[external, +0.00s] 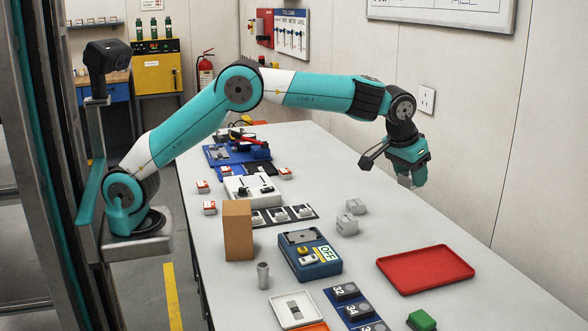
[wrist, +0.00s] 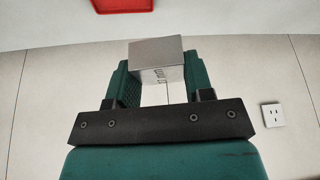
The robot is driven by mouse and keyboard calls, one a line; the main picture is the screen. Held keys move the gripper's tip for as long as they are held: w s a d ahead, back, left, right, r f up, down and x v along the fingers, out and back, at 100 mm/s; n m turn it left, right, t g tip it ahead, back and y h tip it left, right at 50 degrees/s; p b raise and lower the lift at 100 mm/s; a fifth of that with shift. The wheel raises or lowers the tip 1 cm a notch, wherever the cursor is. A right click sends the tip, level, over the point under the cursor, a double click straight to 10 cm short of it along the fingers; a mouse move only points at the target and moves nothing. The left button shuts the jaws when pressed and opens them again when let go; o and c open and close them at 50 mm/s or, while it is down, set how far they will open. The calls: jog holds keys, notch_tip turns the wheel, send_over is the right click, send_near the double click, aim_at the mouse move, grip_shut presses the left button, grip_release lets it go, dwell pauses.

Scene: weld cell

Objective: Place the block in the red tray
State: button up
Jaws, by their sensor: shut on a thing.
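My gripper (wrist: 156,75) is shut on a grey metal block (wrist: 156,52) with dark lettering on one side. The wrist view shows the block between the two green fingers. In the external view my gripper (external: 405,178) hangs above the far right part of the table, and the block is mostly hidden beneath it. The red tray (external: 425,269) lies flat and empty on the right side of the table, nearer the camera than the gripper. Part of the tray also shows at the top of the wrist view (wrist: 122,5). The held block is apart from the tray.
Grey blocks (external: 347,224) stand on the table left of the tray. A green block (external: 421,320) lies in front of it. A blue device (external: 310,258), a cardboard box (external: 238,230) and a metal cylinder (external: 263,275) stand farther left. The wall (external: 470,120) runs along the right.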

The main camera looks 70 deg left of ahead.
jog(key=m, duration=0.2)
send_over(408, 274)
jog(key=s, duration=0.1)
jog(key=shift+s+f+h, duration=0.2)
jog(key=shift+f+h, duration=0.2)
jog(key=shift+f, duration=0.1)
notch_tip(408, 274, down, 14)
jog(key=shift+r, duration=0.1)
jog(key=shift+f+p, duration=0.5)
jog(key=shift+f, duration=2.05)
jog(key=shift+f, duration=0.1)
jog(key=o, duration=1)
jog(key=shift+f, duration=0.1)
